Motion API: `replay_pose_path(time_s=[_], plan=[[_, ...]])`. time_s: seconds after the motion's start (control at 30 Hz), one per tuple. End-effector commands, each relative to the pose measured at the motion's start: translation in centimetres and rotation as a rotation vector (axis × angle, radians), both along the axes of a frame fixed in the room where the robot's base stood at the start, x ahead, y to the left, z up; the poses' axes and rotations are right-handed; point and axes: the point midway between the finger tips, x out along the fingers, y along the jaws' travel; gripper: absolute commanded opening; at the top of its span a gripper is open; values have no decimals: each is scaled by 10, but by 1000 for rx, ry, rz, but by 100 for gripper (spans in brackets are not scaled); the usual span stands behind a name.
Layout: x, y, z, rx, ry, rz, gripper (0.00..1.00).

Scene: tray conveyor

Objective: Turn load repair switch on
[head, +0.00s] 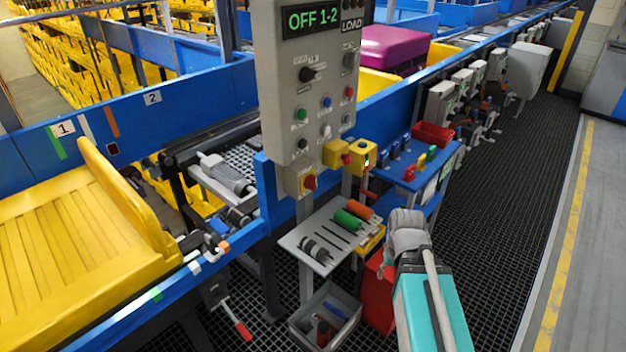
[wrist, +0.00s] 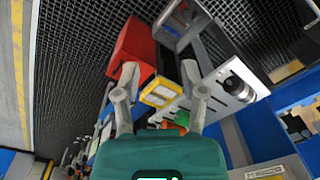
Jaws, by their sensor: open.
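A grey control panel (head: 285,130) stands upright left of centre in the head view. Its display (head: 312,20) reads "OFF 1-2", with "LOAD" beside it. Below are a black rotary knob (head: 312,73), a second knob (head: 350,60) and several coloured buttons. The labels are too small to read, so I cannot tell which control is the load repair switch. My gripper (head: 405,220) is right of and below the panel, apart from it. In the wrist view its fingers (wrist: 159,72) are spread and empty.
A grey tool shelf (head: 315,240) and a bin (head: 325,315) lie below the panel. A blue table (head: 415,175) with a red tray (head: 433,134) stands behind my gripper. A yellow tray (head: 60,240) is on the left. Dark grated floor (head: 510,220) is clear at right.

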Motion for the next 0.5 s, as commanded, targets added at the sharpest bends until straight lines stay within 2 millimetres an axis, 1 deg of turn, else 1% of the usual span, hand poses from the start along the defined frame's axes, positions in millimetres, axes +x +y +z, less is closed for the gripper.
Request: replay_pose_path(time_s=[0.07,0.17,0.27,0.37,0.5], plan=[[8,1,4,37,-24,41,54],[22,14,10,108,-75,124,54],[39,32,20,196,-153,229,54],[61,52,35,289,-261,344,54],[92,78,63,404,-450,496,54]])
